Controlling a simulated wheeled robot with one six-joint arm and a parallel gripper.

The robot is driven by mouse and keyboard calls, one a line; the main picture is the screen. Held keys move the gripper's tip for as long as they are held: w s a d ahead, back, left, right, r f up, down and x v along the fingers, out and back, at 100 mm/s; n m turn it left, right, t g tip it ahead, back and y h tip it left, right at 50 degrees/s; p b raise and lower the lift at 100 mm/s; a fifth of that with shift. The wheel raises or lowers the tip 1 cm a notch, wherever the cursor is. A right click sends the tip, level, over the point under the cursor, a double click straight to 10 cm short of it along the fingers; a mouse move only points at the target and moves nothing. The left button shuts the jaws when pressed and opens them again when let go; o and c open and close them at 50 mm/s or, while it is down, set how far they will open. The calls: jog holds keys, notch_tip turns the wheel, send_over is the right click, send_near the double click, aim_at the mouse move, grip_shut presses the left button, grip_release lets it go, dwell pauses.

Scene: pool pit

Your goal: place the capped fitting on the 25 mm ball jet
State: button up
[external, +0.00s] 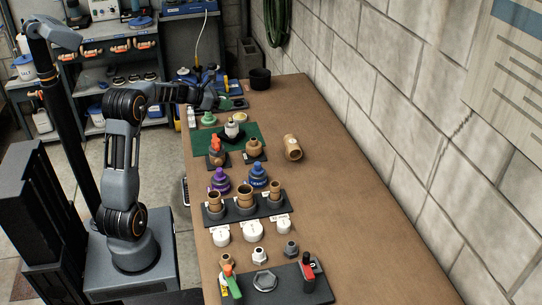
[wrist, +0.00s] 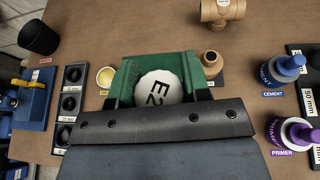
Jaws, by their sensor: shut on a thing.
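The capped fitting (wrist: 158,87) shows in the wrist view as a white round cap with black lettering that reads like "E2". My gripper (wrist: 157,98) is shut on it. Green surfaces flank the cap, and black finger parts show below them. In the external view my gripper (external: 222,102) is over the far end of the bench, above the green mat's back edge.
The purple primer (wrist: 292,132) and blue cement (wrist: 281,69) bottles stand nearer the bench front. A tan tee (external: 292,148) lies right of the mat. A black cup (external: 260,79) stands at the back. Several fittings and tools fill the front left. The right side (external: 350,220) is clear.

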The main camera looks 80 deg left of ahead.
send_over(235, 124)
notch_tip(235, 124, down, 6)
jog(key=shift+f+p, duration=0.35)
jog(key=shift+f, duration=1.25)
jog(key=shift+f, duration=0.15)
jog(key=o, duration=0.9)
jog(key=shift+o, duration=0.2)
jog(key=shift+r, duration=0.3)
jog(key=a+b+v, duration=0.1)
jog(key=v, duration=1)
jog(key=shift+s+d, duration=0.45)
jog(key=shift+d, duration=0.05)
